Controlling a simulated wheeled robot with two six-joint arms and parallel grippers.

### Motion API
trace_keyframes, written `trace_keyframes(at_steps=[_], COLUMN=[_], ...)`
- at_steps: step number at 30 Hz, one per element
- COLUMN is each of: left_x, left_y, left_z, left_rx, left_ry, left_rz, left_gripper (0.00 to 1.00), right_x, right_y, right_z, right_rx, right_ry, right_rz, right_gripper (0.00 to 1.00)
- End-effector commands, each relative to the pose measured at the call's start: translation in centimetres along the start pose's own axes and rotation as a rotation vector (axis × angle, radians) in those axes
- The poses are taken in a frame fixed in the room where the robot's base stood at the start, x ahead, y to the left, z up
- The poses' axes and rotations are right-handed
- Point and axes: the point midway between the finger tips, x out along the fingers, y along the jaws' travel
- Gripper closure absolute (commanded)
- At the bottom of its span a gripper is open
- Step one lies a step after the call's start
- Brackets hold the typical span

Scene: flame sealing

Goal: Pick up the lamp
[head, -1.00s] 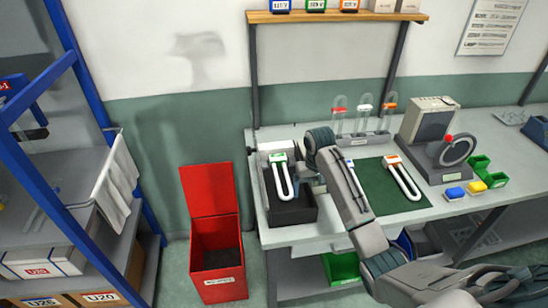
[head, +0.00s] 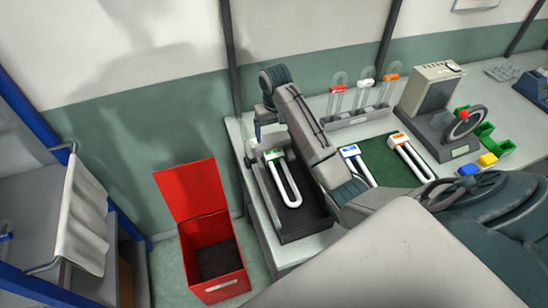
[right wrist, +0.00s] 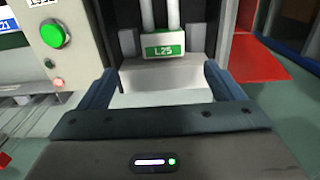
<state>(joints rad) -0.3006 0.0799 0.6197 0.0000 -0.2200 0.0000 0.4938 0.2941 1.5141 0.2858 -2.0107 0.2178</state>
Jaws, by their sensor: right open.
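A white U-shaped lamp with a green-labelled base (head: 290,185) lies in the black tray (head: 306,230) at the left end of the workbench. Its label reads L25 in the right wrist view (right wrist: 165,50). Two similar lamps, one with a blue base (head: 350,151) and one with an orange base (head: 402,138), lie on the green mat. My right gripper (head: 256,138) is at the back of the tray, just behind the green base. My left gripper is out of view.
A red open bin (head: 212,259) stands left of the bench. A rack (head: 358,118) of upright tubes and a grey machine (head: 430,100) stand behind the mat. A grey box with a green button (right wrist: 55,35) is close beside the gripper.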

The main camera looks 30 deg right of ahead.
Motion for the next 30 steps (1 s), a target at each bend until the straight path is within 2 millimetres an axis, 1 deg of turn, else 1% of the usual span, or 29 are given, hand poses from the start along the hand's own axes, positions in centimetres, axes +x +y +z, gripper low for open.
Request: trace_keyframes(at_steps=[1, 5, 6, 9, 12, 14, 19, 21, 24, 30], left_x=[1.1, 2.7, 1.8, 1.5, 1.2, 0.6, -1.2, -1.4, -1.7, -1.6], left_y=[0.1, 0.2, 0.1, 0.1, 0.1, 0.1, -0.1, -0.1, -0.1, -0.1], left_z=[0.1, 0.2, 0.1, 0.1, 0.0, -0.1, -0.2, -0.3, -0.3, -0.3], left_rx=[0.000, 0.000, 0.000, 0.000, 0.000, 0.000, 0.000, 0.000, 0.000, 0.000], left_ry=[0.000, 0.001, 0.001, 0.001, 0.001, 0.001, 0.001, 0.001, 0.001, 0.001], left_rz=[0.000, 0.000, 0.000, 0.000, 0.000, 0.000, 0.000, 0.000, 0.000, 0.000], left_gripper=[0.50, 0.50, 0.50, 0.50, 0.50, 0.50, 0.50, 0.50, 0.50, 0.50], right_x=[1.1, 2.7, 2.9, 4.2, 4.8, 5.2, 7.3, 8.5, 9.5, 9.9], right_y=[0.0, 0.0, 0.0, 0.0, -0.1, -0.2, -0.5, -0.4, -0.4, -0.4], right_z=[0.0, 0.0, 0.1, 0.1, 0.2, 0.3, 0.9, 0.9, 0.8, 0.8], right_rx=[0.000, 0.000, 0.000, 0.000, 0.000, 0.000, 0.000, 0.001, 0.000, -0.001], right_ry=[0.000, 0.000, -0.003, -0.002, -0.001, -0.003, -0.004, -0.004, -0.002, 0.001], right_rz=[0.000, 0.000, 0.000, 0.000, -0.001, -0.001, 0.000, -0.001, 0.000, 0.000], right_gripper=[0.13, 0.13, 0.13, 0.13, 0.13, 0.13, 0.13, 0.13, 0.13, 0.13])
